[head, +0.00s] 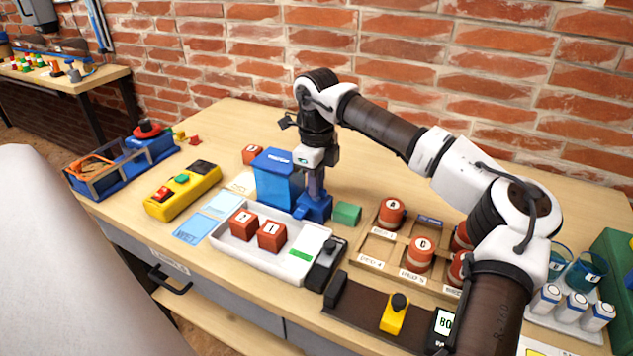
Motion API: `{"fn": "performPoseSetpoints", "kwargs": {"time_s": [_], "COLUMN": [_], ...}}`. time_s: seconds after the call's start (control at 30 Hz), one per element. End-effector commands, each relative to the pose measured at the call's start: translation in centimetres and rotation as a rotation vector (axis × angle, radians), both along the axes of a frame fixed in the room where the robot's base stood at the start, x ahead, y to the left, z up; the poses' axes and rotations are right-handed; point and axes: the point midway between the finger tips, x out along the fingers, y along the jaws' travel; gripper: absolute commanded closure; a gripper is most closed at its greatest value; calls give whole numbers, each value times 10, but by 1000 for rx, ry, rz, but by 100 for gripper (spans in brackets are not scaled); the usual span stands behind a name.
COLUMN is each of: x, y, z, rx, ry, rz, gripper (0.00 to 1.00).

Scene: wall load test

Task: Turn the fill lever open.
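A blue box (276,178) with a white label stands just left of the gripper. I cannot make out a fill lever clearly; the arm may cover it.
A white tray (279,265) with two red blocks is in front. A wooden rack (372,248) with red cylinders stands right. A black device (326,264) is beside the tray. A yellow button box (183,191) stands left. Bare tabletop (232,116) lies behind, before the brick wall.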

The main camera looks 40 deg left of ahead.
Motion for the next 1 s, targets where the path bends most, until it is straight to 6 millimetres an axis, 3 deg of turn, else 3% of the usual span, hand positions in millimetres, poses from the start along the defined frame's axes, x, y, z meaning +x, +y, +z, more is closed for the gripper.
{"fn": "performPoseSetpoints", "kwargs": {"time_s": [0.47,1.0], "x": [0,0], "y": [0,0], "z": [1,2], "rx": [-1,-1], "ry": [1,1], "rz": [73,528], "gripper": [100,100]}}
